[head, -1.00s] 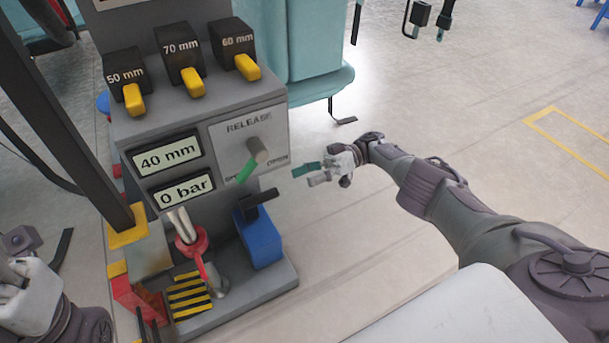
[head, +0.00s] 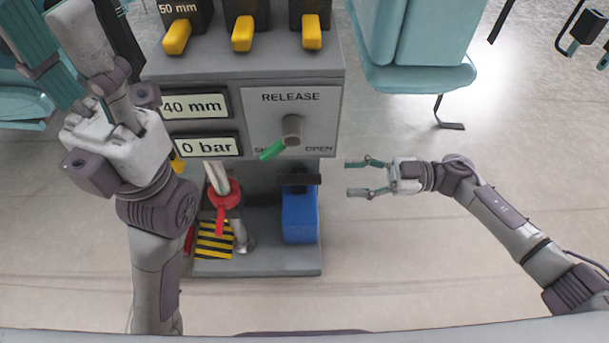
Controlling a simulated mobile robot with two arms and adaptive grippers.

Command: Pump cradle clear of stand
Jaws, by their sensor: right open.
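A grey pump stand (head: 330,75) is in the middle of the head view, with displays reading 40 mm (head: 195,106) and 0 bar (head: 208,146). Its release lever (head: 275,149) has a green end pointing down-left, toward the label at the left, away from OPEN. Below are a red-collared pump handle (head: 222,197) and a blue block (head: 299,217) with a black bar on top. I cannot tell which part is the cradle. My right gripper (head: 356,178) is open and empty, just right of the stand. My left gripper (head: 55,35) is raised at the left, fingers apart, covering part of the stand's left side.
Yellow levers (head: 242,34) on black blocks line the stand's top, one marked 50 mm. A yellow-black striped plate (head: 214,240) lies on its base. Teal seats (head: 420,75) stand behind at the right. The floor (head: 400,270) right of the stand is clear.

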